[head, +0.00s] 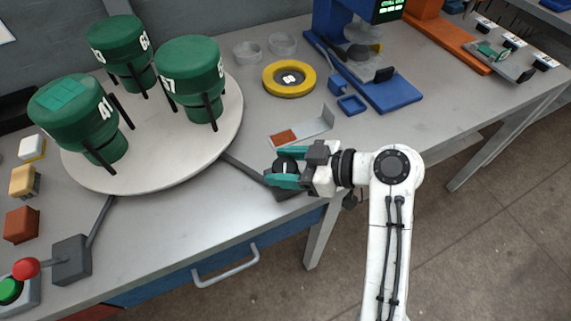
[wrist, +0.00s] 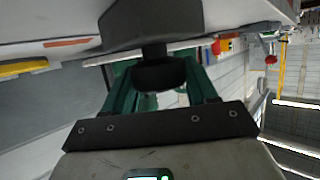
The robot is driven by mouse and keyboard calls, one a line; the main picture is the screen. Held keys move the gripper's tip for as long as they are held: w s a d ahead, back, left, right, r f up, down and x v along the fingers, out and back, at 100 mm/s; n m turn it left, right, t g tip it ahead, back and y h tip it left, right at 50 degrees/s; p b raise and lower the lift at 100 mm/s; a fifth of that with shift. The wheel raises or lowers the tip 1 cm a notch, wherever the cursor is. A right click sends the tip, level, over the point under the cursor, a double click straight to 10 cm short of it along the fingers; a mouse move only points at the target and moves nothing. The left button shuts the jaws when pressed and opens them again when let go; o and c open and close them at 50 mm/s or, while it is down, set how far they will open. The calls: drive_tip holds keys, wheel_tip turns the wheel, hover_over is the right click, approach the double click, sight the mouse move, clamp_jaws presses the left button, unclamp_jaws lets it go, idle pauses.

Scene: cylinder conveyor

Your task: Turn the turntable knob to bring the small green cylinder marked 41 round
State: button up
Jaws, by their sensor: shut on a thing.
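The green cylinder marked 41 (head: 62,108) stands upright at the near left of the round pale turntable (head: 150,182), with lighter green patches on its top. Two more green cylinders stand on it: one marked 63 (head: 112,40) at the back and one whose partly hidden number ends in 7 (head: 188,62) at the right. My gripper (head: 284,170) is at the table's front edge, right of the turntable. Its teal fingers are shut on the dark turntable knob (wrist: 160,76), which sits on a dark base. The fingers hide much of the knob in the head view.
A yellow ring (head: 289,65), clear dishes (head: 282,43) and a blue stand (head: 395,92) are behind my gripper. A small metal tray (head: 318,124) lies close behind it.

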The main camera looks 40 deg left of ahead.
drive_tip(key=shift+s+a+f+n+g+h+b, duration=0.1)
drive_tip(key=shift+n+g+h+b, duration=0.2)
drive_tip(key=shift+n+b, duration=0.1)
idle(0.8)
drive_tip(key=o, duration=1)
drive_tip(key=v, duration=1.1)
drive_tip(key=shift+a+b, duration=0.1)
drive_tip(key=shift+b, duration=0.3)
drive_tip(key=shift+c, duration=0.3)
